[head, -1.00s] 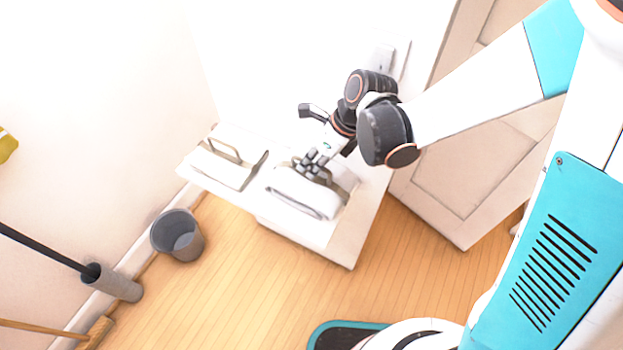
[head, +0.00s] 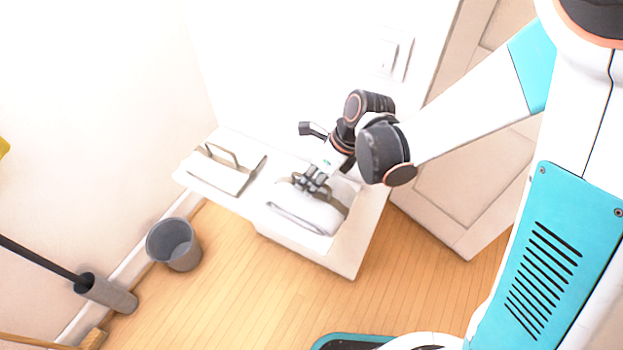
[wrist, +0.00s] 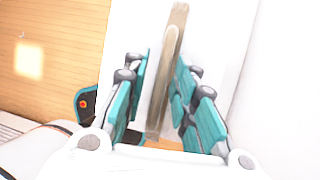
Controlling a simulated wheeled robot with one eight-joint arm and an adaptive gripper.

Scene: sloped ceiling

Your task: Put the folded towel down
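The folded towel (head: 306,212) is white with a tan-brown band along one side. In the head view it lies flat at the right part of a white table, apparently on its top. My gripper (head: 311,182) points down at the band from above. In the wrist view, the teal fingers of my gripper (wrist: 164,95) stand on either side of a tan strip (wrist: 178,30). Whether the fingers press on it or leave a gap is not clear. The towel's side under the gripper is hidden.
The white table (head: 345,262) stands against the wall. A second white item with a tan loop (head: 215,178) lies at its left part. A grey bin (head: 174,245) and a grey brush holder (head: 108,294) stand on the wooden floor. A panelled door (head: 455,190) is close on the right.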

